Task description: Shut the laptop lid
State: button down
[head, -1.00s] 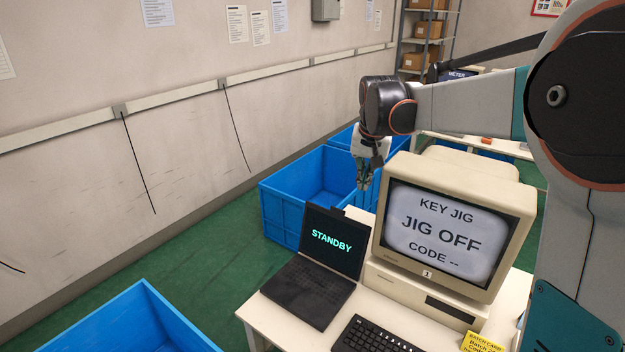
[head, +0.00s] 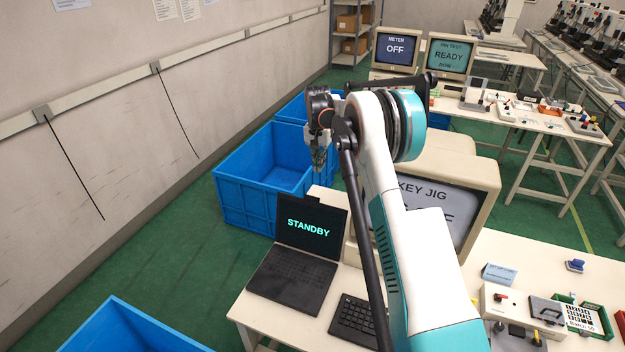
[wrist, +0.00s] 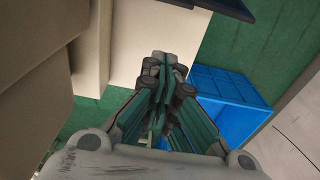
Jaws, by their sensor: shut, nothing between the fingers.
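The laptop (head: 296,260) stands open on the left end of the white table. Its upright screen (head: 310,226) reads STANDBY, and its black keyboard half (head: 292,277) lies flat. My gripper (head: 320,166) is above and behind the screen's top edge in the head view, apart from it. In the wrist view its fingers (wrist: 163,75) are together and empty. A dark edge at the top of the wrist view (wrist: 225,8) may be part of the laptop; I cannot tell.
A beige monitor (head: 478,205), partly hidden by my arm, stands right of the laptop. A separate keyboard (head: 352,318) lies in front. Blue crates (head: 245,205) stand on the green floor behind, and another blue crate (head: 125,325) is at front left. Benches stand at the right.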

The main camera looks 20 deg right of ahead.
notch_tip(320, 180, down, 9)
jog(key=s+a, duration=0.2)
jog(key=shift+s+r+b, duration=0.15)
jog(key=shift+b, duration=0.3)
jog(key=shift+a, duration=0.15)
dwell(0.4)
